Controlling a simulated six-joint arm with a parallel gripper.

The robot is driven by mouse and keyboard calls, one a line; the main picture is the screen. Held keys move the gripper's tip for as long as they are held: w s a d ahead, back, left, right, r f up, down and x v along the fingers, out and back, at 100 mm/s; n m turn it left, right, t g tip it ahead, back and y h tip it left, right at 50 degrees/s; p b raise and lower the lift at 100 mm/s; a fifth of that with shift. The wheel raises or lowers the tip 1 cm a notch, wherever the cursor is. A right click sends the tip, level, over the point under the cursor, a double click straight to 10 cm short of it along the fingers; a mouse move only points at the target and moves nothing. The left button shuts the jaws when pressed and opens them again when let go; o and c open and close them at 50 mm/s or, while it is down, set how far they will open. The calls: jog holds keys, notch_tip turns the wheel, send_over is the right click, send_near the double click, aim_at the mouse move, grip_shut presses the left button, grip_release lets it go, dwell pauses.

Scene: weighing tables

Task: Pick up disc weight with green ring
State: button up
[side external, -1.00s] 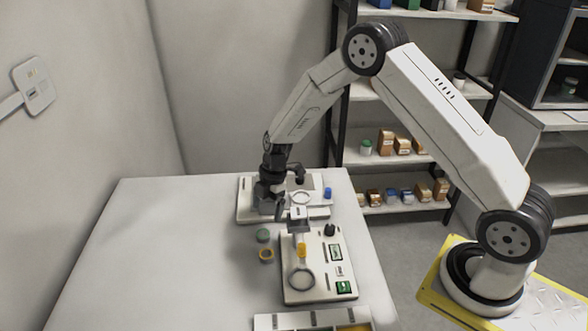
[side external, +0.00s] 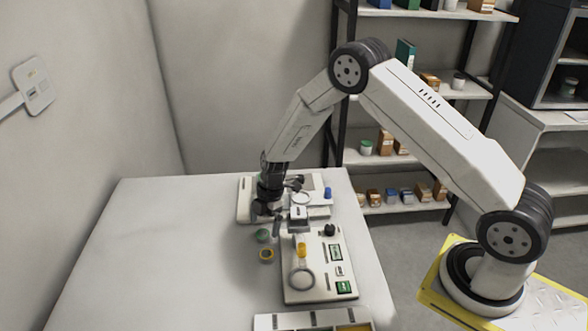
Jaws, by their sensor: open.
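The disc weight with the green ring (side external: 263,236) lies on the white table (side external: 150,250), left of the weighing device. A similar disc with a yellow ring (side external: 266,255) lies just in front of it. My gripper (side external: 265,222) is open and points down, just above and behind the green-ringed disc. Its fingers look apart from the disc, though the exact gap is hard to tell from this angle.
A white weighing device (side external: 318,265) with a round ring and a yellow part stands right of the discs. Another white device (side external: 246,205) stands behind my gripper. A tray (side external: 285,322) is at the front edge. The table's left side is clear.

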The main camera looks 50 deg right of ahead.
aim_at(263, 236)
jog(key=shift+x, duration=1.45)
grip_shut()
